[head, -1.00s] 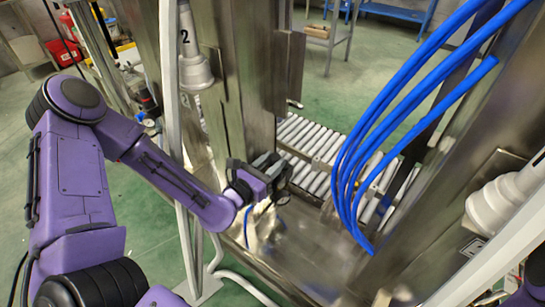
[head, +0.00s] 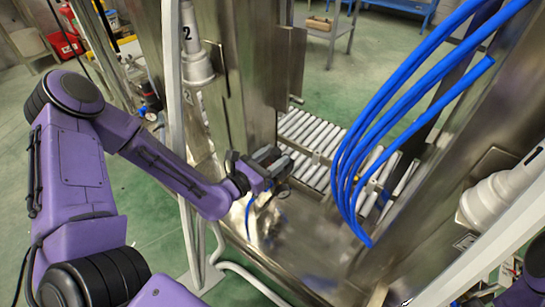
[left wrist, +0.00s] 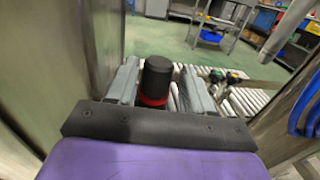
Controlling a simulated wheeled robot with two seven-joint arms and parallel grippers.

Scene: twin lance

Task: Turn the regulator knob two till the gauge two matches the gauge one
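In the left wrist view a black cylindrical knob (left wrist: 157,78) with a red ring at its base stands between the two grey fingers of my left gripper (left wrist: 160,88). A narrow gap shows between the knob and the right finger; the left finger is very near it. In the head view my left gripper (head: 268,165) is in the metal frame's opening, and the knob cannot be made out there. A small white-faced gauge (head: 151,116) is at the left, below a dark regulator (head: 148,93); its reading is too small to tell. My right gripper is not visible.
A white cylinder marked 2 (head: 196,60) is on the metal post. Blue hoses (head: 365,150) hang right of my left gripper. A roller conveyor (head: 308,133) lies behind it. Small dark fittings (left wrist: 222,78) sit right of the fingers in the wrist view.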

